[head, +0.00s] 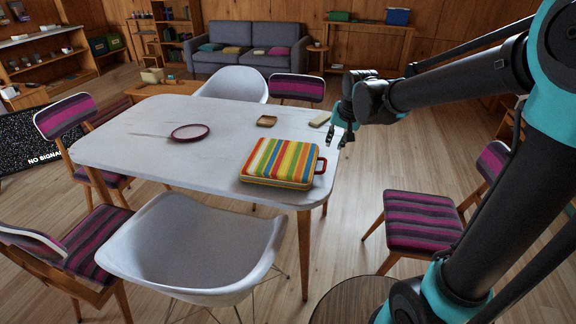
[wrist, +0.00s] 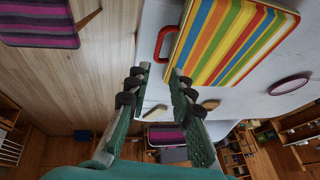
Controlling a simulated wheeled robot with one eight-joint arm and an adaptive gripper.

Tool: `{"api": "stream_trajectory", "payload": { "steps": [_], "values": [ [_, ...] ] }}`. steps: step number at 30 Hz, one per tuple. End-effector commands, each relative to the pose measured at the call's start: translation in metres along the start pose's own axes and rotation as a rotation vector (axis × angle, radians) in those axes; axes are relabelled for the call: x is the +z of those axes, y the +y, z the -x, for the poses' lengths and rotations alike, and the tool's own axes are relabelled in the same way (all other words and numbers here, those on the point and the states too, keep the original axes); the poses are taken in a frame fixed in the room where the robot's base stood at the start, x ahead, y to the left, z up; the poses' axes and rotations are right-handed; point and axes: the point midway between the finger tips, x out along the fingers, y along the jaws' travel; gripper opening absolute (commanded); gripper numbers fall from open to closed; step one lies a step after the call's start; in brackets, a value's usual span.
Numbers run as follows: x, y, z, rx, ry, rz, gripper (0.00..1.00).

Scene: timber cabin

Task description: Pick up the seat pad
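The seat pad (head: 278,162) is a thick rectangular pad with rainbow stripes and a red loop handle on its right side. It lies flat near the right end of the white table (head: 150,160). In the wrist view the pad (wrist: 228,42) is at the top, its red handle showing just above the gap between the fingertips. My gripper (head: 342,137) is just past the table's right edge, beyond the pad and apart from it. In the wrist view my gripper (wrist: 160,74) has its two fingers apart with nothing between them.
A dark red oval plate (head: 190,132), a small brown tray (head: 267,121) and a pale block (head: 320,119) lie on the table. White chairs (head: 195,250) and striped chairs (head: 424,222) stand around it.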

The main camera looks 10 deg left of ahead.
Motion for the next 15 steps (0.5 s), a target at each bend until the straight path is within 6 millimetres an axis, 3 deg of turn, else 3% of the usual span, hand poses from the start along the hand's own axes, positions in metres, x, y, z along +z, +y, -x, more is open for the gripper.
{"api": "stream_trajectory", "payload": {
  "steps": [15],
  "values": [
    [0.0,0.001,-0.084,0.001,0.0,0.001,0.22]
  ]
}}
